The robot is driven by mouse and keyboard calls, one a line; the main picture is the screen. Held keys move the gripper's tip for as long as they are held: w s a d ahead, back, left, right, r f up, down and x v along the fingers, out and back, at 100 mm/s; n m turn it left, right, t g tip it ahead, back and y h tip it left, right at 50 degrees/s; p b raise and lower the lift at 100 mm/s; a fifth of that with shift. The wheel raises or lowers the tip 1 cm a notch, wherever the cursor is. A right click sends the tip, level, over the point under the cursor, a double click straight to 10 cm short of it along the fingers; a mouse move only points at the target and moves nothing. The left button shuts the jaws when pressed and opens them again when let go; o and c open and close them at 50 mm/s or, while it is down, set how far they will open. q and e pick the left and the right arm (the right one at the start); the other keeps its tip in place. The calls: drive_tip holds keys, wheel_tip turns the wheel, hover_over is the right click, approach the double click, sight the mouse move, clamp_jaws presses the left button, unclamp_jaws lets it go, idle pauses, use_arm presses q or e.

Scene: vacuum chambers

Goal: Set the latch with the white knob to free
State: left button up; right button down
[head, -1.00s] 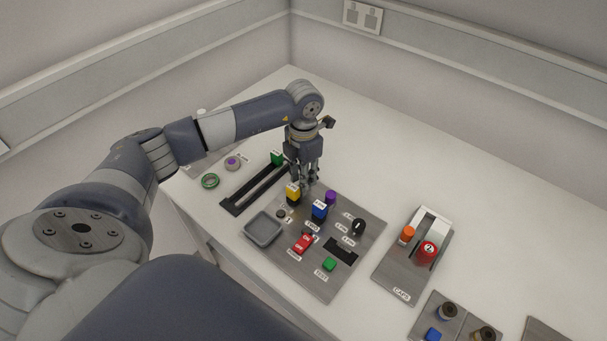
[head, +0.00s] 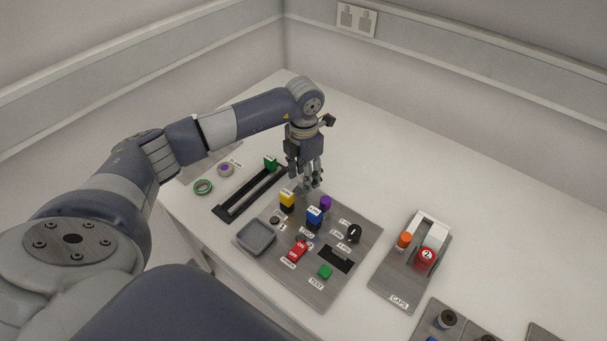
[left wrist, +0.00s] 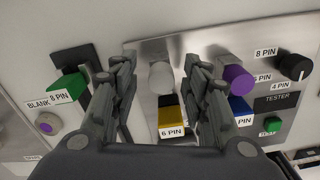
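The white knob (left wrist: 160,78) of the latch shows in the left wrist view, on the grey metal panel (left wrist: 150,48) above the yellow 6 PIN block (left wrist: 171,118). My left gripper (left wrist: 158,66) is open, with one finger on each side of the knob in that view. Whether the fingers touch it I cannot tell. In the head view, my left gripper (head: 311,186) points down at the far edge of the panel, and the knob is hidden by its fingers. The latch's setting cannot be read. My right gripper is not in view.
A purple knob (left wrist: 237,79) and a blue block (head: 313,216) stand close right of the gripper. A green 8 PIN block (head: 270,164) on a black slotted rail lies left. A grey tray (head: 257,238), red switch (head: 297,251) and black dial (head: 354,233) are on the panel.

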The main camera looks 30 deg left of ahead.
use_arm(q)
drive_tip(key=shift+s, duration=0.1)
drive_tip(key=shift+r, duration=0.2)
wheel_tip(320, 180, up, 12)
drive_tip(key=shift+f, duration=0.2)
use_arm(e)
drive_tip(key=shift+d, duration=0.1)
use_arm(q)
drive_tip(key=shift+f, duration=0.1)
idle(0.4)
